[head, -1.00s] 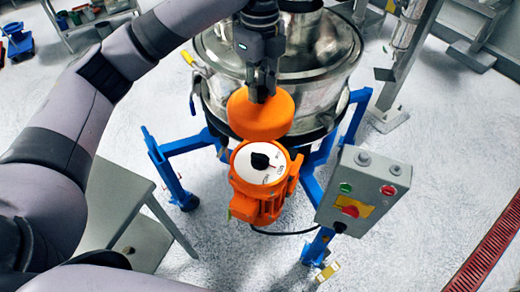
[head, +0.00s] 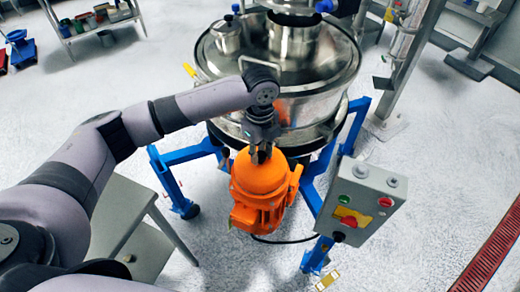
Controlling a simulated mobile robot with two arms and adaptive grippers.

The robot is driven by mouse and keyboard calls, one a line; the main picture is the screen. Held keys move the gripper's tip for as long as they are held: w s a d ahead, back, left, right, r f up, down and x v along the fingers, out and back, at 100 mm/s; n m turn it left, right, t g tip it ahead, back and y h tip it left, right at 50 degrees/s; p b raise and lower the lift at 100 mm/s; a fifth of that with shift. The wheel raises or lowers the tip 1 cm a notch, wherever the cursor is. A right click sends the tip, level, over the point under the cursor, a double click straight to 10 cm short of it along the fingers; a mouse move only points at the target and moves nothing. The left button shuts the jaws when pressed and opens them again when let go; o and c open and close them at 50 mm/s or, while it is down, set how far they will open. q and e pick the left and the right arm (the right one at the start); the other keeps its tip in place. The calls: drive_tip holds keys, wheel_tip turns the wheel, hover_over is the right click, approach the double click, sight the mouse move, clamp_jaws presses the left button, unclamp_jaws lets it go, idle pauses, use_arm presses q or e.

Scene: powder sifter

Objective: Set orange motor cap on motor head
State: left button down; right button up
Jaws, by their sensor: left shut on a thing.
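The orange motor cap (head: 262,174) is over the top of the orange motor (head: 258,208) on the sifter's front side. The cap covers the motor head, whose white face is hidden. I cannot tell whether the cap is fully seated or slightly above it. My left gripper (head: 261,155) comes down from above and is shut on the cap's top. My right gripper is not in view.
The steel sifter (head: 310,100) stands behind the motor on blue legs (head: 172,180). A grey control box (head: 362,200) with buttons is close on the right. A grey table (head: 120,210) stands at left. Open floor lies in front.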

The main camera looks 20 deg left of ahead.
use_arm(q)
drive_tip(key=shift+f, duration=0.2)
drive_tip(key=shift+f, duration=0.4)
drive_tip(key=c, duration=1.3)
unclamp_jaws()
wheel_tip(320, 180, up, 13)
drive_tip(key=b, duration=0.2)
drive_tip(key=shift+b, duration=0.35)
